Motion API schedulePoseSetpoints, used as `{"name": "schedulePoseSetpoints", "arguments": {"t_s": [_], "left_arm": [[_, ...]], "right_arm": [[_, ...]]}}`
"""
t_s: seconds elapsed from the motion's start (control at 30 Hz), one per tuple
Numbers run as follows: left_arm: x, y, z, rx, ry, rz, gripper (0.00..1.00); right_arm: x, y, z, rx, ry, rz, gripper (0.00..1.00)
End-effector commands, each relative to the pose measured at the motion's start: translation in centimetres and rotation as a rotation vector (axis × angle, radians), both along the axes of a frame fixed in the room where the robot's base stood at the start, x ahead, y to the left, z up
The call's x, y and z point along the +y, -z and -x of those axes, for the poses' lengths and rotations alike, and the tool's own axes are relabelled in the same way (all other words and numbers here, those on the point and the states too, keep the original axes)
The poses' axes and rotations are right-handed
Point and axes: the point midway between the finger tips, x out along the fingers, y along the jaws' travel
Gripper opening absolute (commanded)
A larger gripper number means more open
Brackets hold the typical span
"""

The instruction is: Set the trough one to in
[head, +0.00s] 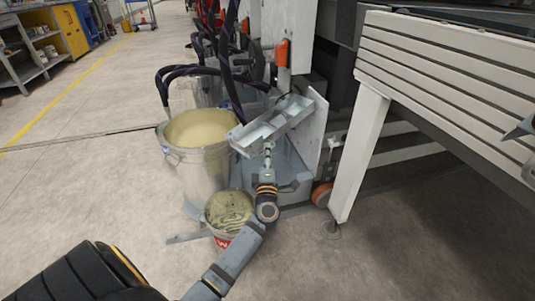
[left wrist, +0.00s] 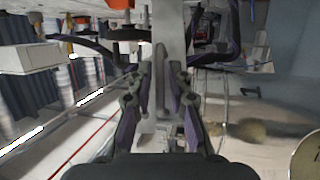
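The trough (head: 272,124) is a pale grey, shallow metal tray, set at a slant beside a white upright plate. In the left wrist view its grey metal (left wrist: 170,28) runs up the middle. My left gripper (head: 267,163) is just below the trough's near side. In the left wrist view its fingers (left wrist: 162,78) stand apart on either side of a narrow grey piece under the trough, with gaps showing; I cannot tell if they touch it. A grey pointed shape at the head view's right edge may be part of my right gripper; its state cannot be made out.
A large bucket (head: 200,135) of cream liquid stands left of the trough. A smaller, stained bucket (head: 229,208) stands close beside my left wrist. Dark hoses (head: 178,74) hang behind. A white slatted machine frame (head: 440,66) stands at right. The floor at left is open.

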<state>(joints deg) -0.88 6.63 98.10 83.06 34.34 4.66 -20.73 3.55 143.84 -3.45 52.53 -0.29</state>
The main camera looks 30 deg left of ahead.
Motion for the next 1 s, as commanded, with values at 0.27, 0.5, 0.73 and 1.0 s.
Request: {"name": "schedulePoseSetpoints", "arguments": {"t_s": [0.27, 0.5, 0.73, 1.0], "left_arm": [[0.52, -0.23, -0.74, 0.001, 0.000, -0.001, 0.19], [0.50, -0.21, -0.71, 0.001, 0.000, 0.000, 0.00], [0.49, -0.19, -0.70, 0.001, 0.000, 0.000, 0.00], [0.51, -0.17, -0.68, 0.001, 0.003, 0.000, 0.00]], "right_arm": [[0.03, 0.22, -0.03, 0.001, 0.001, 0.001, 0.37], [0.02, 0.21, -0.05, 0.002, 0.001, 0.001, 0.37], [0.01, 0.22, -0.05, 0.002, 0.001, 0.001, 0.37], [0.00, 0.18, -0.06, 0.002, 0.001, 0.000, 0.37]]}}
